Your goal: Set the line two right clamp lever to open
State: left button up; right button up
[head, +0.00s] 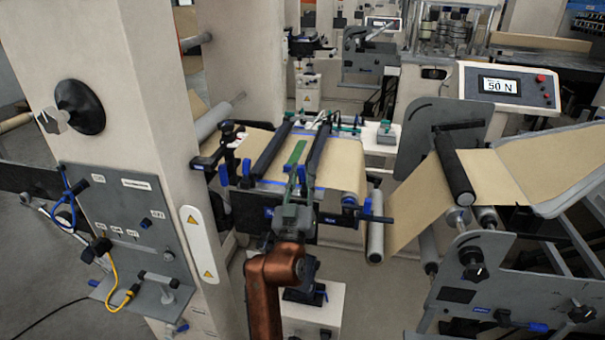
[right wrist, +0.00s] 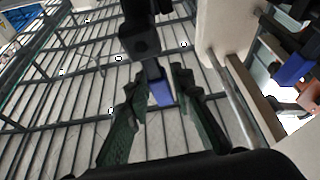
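My right gripper (head: 296,182) reaches up to the front edge of the middle splice table, its dark green fingers partly blending with the table parts. In the right wrist view the two fingers (right wrist: 160,85) stand apart. A blue lever (right wrist: 160,92) below a black block (right wrist: 140,42) shows between their tips; I cannot tell whether they touch it. In the head view, blue clamp levers show at the table's left (head: 223,175) and right (head: 367,205). I cannot tell from the frames which lever is between the fingers. My left gripper is not in view.
Brown kraft web (head: 343,160) crosses the table between dark bars. A white column with a grey panel (head: 130,235) stands at the left. A roller frame (head: 470,265) and a display reading 50 N (head: 500,86) are at the right. Another blue part (right wrist: 292,68) shows at the wrist view's right.

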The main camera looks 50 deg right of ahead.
notch_tip(320, 180, up, 10)
dwell(0.5)
dwell(0.5)
